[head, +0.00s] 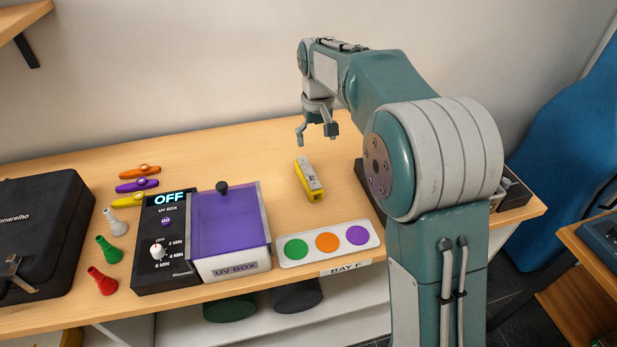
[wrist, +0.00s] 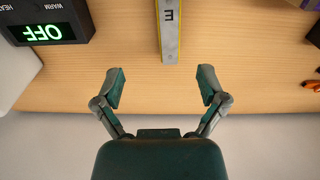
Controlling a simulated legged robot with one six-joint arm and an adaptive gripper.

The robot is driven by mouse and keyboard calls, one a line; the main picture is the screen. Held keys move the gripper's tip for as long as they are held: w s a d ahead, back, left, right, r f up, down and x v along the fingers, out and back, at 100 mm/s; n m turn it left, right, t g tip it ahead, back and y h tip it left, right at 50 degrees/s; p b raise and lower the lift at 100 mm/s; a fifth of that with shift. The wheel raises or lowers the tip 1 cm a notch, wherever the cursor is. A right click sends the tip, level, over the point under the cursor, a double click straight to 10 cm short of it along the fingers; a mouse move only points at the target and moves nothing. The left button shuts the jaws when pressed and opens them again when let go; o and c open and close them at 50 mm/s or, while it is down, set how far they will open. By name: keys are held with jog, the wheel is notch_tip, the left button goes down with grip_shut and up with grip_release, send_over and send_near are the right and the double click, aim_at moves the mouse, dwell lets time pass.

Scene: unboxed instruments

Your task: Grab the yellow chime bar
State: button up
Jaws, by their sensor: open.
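The yellow chime bar (head: 309,180) lies on the table in the middle of the head view. It has a grey top plate marked E and yellow sides. In the wrist view the bar (wrist: 169,32) runs in from the top edge, and its far part is cut off. My gripper (head: 315,135) hangs above the table behind the bar, open and empty. In the wrist view my gripper's (wrist: 161,84) two fingers are spread wide, and the bar's near end lies between their lines, beyond the tips. The bar and the fingers look apart.
The UV box (head: 230,230) with a purple lid and the colour-dot plate (head: 328,243) stand left and in front of the bar. A dark box with an OFF display (wrist: 47,32) shows in the wrist view. Kazoos (head: 137,185) lie further left. Table around the bar is clear.

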aim_at(307, 171)
jog(key=shift+w+a+f, duration=0.4)
jog(key=shift+w+f, duration=0.1)
jog(key=shift+f, duration=0.1)
jog(key=shift+w+a+f, duration=0.35)
jog(key=shift+w+f, duration=0.15)
jog(key=shift+f, duration=0.05)
jog(key=shift+w+f, duration=0.1)
jog(key=shift+f, duration=0.25)
jog(key=f, duration=0.4)
jog(key=shift+d+f, duration=0.35)
jog(key=f, duration=0.2)
jog(key=a+f, duration=0.1)
jog(key=f, duration=0.2)
jog(key=shift+s+a, duration=0.15)
jog(key=shift+s, duration=0.05)
jog(key=shift+f, duration=0.35)
jog(key=shift+c, duration=0.3)
grip_shut()
